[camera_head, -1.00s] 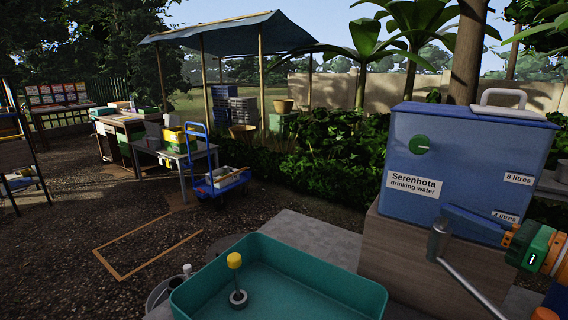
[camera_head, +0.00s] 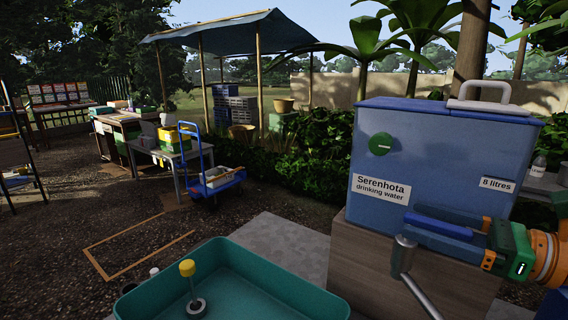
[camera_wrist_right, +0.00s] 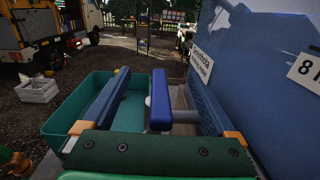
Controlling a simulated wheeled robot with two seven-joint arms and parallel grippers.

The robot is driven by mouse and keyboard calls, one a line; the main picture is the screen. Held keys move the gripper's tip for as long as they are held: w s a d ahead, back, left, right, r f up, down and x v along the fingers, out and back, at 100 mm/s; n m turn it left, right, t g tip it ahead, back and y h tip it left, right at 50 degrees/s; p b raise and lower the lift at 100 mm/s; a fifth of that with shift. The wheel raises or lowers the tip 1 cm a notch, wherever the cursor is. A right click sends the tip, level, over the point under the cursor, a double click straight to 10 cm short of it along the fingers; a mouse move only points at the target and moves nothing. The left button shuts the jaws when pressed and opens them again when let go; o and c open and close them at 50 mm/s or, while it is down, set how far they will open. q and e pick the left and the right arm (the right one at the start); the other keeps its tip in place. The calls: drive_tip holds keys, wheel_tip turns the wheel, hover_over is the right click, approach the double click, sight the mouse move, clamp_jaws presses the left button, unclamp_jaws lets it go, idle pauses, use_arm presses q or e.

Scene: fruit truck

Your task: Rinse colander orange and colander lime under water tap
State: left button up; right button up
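The water tap (camera_head: 404,255) is a grey metal spout below the front of a blue drinking-water tank (camera_head: 440,155). A bright blue bar (camera_wrist_right: 160,100), apparently the tap's lever, lies between the fingers of my right gripper (camera_head: 424,231) in the right wrist view, with gaps on both sides. My right gripper is open around this bar, close to the tank's front. A teal basin (camera_head: 330,297) stands below and left of the tap, with no colander visible in it. The orange and lime colanders are not seen. My left gripper is not in view.
A yellow-topped post (camera_head: 187,269) stands in the basin. The tank sits on a wooden block (camera_head: 345,255). A blue cart (camera_head: 222,185) and a table of crates (camera_head: 172,155) stand further back left. A white crate (camera_wrist_right: 38,89) lies on the gravel in the wrist view.

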sight(473, 236)
drive_tip(key=shift+s+a, duration=0.1)
drive_tip(key=shift+a, duration=0.1)
drive_tip(key=shift+d+f, duration=0.1)
drive_tip(key=shift+d, duration=0.1)
drive_tip(key=b+v, duration=0.5)
drive_tip(key=v, duration=0.2)
